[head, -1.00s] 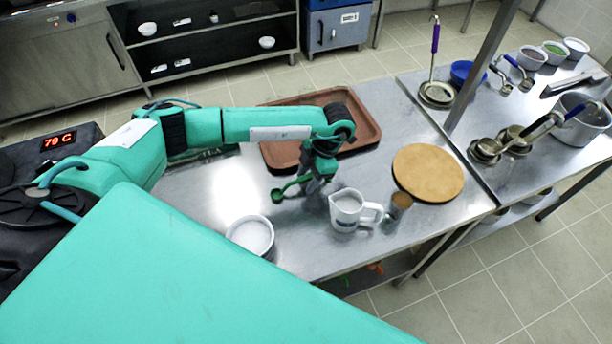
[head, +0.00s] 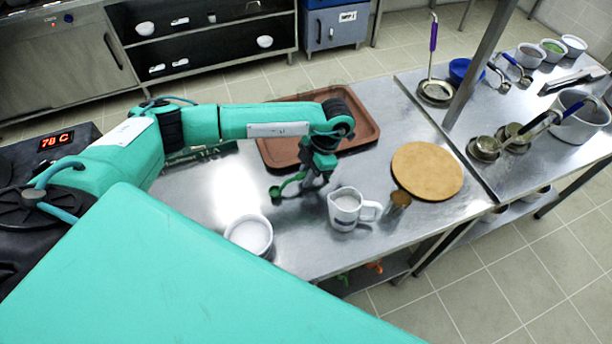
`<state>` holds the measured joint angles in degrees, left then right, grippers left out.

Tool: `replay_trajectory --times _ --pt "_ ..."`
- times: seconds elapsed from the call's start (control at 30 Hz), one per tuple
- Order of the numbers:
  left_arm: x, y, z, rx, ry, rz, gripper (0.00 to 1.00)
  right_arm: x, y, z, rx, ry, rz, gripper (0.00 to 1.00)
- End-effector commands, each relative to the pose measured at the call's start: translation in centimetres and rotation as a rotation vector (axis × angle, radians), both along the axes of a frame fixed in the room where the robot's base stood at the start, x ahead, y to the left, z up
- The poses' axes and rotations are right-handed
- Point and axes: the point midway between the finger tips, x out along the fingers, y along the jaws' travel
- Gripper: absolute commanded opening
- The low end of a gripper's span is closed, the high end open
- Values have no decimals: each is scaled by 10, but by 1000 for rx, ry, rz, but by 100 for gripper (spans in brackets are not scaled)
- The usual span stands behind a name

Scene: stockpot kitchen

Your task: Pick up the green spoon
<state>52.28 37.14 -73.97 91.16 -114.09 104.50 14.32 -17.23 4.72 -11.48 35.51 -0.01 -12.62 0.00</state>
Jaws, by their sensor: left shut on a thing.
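The green spoon (head: 286,186) shows at the left gripper, its round bowl end to the left over the steel table (head: 200,205). My left gripper (head: 314,184) points down and is shut on the spoon, in front of the brown tray (head: 368,140). Part of the spoon's handle is hidden by the fingers. I cannot tell whether the spoon touches the table or is just above it. My right gripper is not in view.
A white jug (head: 345,210) stands close to the right of the left gripper, with a small brown-topped cup (head: 399,200) beside it. A white bowl (head: 249,234) is at the front. A round tan board (head: 427,171) lies to the right.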

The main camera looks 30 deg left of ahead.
Motion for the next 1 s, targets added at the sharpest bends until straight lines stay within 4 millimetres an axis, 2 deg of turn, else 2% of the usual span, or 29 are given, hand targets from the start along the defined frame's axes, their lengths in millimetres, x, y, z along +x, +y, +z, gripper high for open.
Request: replay_trajectory --times 0.17,0.37,0.5,0.8,1.0 --pt "1 1 24 0 -4 -1 0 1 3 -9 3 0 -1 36" --pt "1 1 79 1 -8 -2 0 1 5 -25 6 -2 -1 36" --pt "1 1 118 4 -7 -2 0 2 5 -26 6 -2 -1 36" --pt "1 1 165 3 -5 -1 0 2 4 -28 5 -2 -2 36" --pt "0 1 183 2 -2 0 0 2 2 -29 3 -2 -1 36"
